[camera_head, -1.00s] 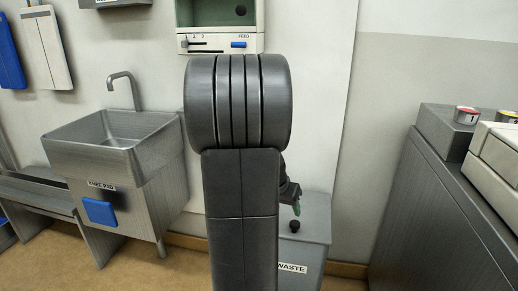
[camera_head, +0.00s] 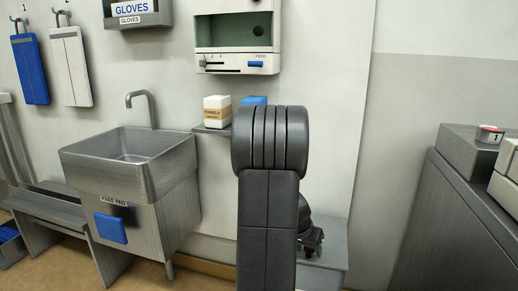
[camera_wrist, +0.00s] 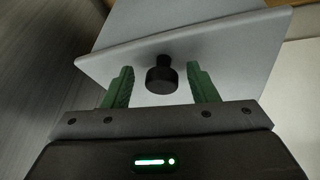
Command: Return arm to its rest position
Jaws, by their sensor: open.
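In the head view my gripper (camera_head: 312,243) shows only in part, low behind my upright dark arm, in front of the grey waste bin (camera_head: 335,235). My arm hides much of the bin and its label.
A steel sink (camera_head: 130,155) with a blue knee pad (camera_head: 110,228) stands at left. A towel box (camera_head: 217,111) sits on a small wall shelf, below a feed unit (camera_head: 237,62). A grey cabinet (camera_head: 415,215) stands at right. Some floor is clear near the sink.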

